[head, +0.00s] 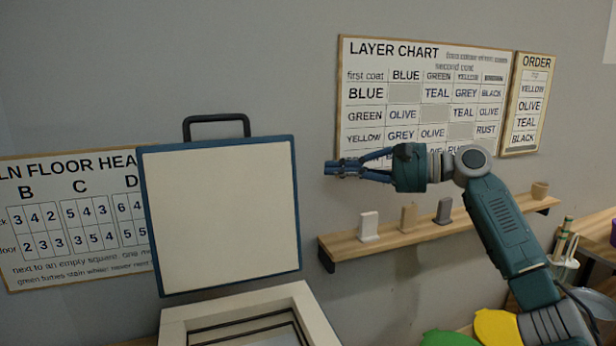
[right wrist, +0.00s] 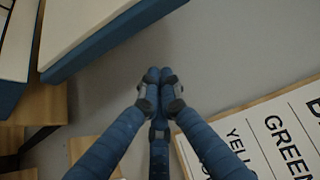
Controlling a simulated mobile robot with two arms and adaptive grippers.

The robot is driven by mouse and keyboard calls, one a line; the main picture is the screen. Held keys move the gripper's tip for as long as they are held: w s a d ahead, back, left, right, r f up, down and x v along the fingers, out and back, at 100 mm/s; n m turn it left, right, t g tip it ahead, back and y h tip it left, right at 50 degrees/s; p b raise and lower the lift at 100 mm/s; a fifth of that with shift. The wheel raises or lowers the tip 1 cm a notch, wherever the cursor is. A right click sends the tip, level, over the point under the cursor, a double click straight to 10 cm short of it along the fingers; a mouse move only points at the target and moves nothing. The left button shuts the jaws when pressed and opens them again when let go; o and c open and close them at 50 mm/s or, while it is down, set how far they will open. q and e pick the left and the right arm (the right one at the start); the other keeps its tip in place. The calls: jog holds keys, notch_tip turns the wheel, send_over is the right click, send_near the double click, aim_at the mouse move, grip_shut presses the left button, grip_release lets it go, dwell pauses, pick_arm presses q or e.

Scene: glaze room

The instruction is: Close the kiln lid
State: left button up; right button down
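The kiln lid (head: 220,215) stands open and upright in the head view, its cream inner face towards me, with a blue rim and a dark handle (head: 216,120) on its top edge. The kiln body (head: 290,298) is below it, its open top partly cut off by the frame. My right gripper (head: 334,168) is in the air to the right of the lid, apart from it, pointing left. In the right wrist view its fingertips (right wrist: 160,75) are together with nothing between them. The lid's blue edge (right wrist: 112,38) shows there at upper left. My left gripper is out of view.
A wooden shelf (head: 400,242) with several small sample tiles is on the wall below my right arm. The layer chart (head: 425,95) hangs behind my right gripper. Green and yellow lids (head: 497,327) and a tool holder (head: 563,268) are at lower right.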

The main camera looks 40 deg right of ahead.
jog(key=w+a+p, duration=0.3)
jog(key=a+p, duration=0.2)
jog(key=a, duration=0.1)
jog(key=shift+w+a, duration=0.2)
jog(key=shift+a, duration=0.2)
dwell(0.4)
